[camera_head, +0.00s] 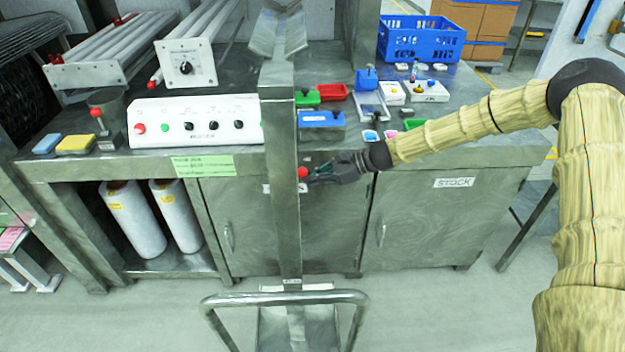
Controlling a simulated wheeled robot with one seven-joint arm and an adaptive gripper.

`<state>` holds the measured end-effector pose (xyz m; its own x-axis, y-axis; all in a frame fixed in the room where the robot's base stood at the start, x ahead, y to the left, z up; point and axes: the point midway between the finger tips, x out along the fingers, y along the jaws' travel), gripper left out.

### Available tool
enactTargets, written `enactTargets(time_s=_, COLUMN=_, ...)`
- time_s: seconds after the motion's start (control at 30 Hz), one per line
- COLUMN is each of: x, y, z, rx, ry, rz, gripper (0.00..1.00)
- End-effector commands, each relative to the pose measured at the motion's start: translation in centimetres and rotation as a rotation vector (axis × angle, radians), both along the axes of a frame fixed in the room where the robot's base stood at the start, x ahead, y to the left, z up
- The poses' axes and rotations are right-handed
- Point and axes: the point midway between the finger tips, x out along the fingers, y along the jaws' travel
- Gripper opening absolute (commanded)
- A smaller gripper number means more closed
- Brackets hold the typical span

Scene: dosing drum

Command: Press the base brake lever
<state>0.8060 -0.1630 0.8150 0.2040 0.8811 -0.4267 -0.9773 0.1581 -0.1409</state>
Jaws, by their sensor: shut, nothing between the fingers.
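My gripper (316,173) is shut and empty, reaching in from the right in front of the cabinet doors below the bench top. A small red ball knob (303,172) shows at its fingertips, beside the upright metal post (283,210). I cannot tell whether the fingers touch the knob, and no lever arm behind it can be made out. Another red-knobbed lever (97,113) stands on a grey block at the left end of the bench. No readable label shows which one is the base brake lever.
The steel bench (140,160) carries a white control box (195,122), blue and yellow sponges, small bins and a blue crate (420,38). White cylinders (133,215) stand below at left. A bent metal bar (285,298) crosses the foreground.

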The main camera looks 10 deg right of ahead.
Motion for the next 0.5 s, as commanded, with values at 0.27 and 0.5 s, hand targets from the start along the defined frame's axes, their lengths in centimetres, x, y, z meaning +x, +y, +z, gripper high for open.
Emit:
enactTargets(time_s=0.27, x=0.0, y=-0.1, z=-1.3, rx=0.000, ry=0.001, rz=0.000, gripper=0.00)
enactTargets(time_s=0.5, x=0.1, y=-0.6, z=-4.3, rx=0.000, ry=0.001, rz=-0.002, gripper=0.00)
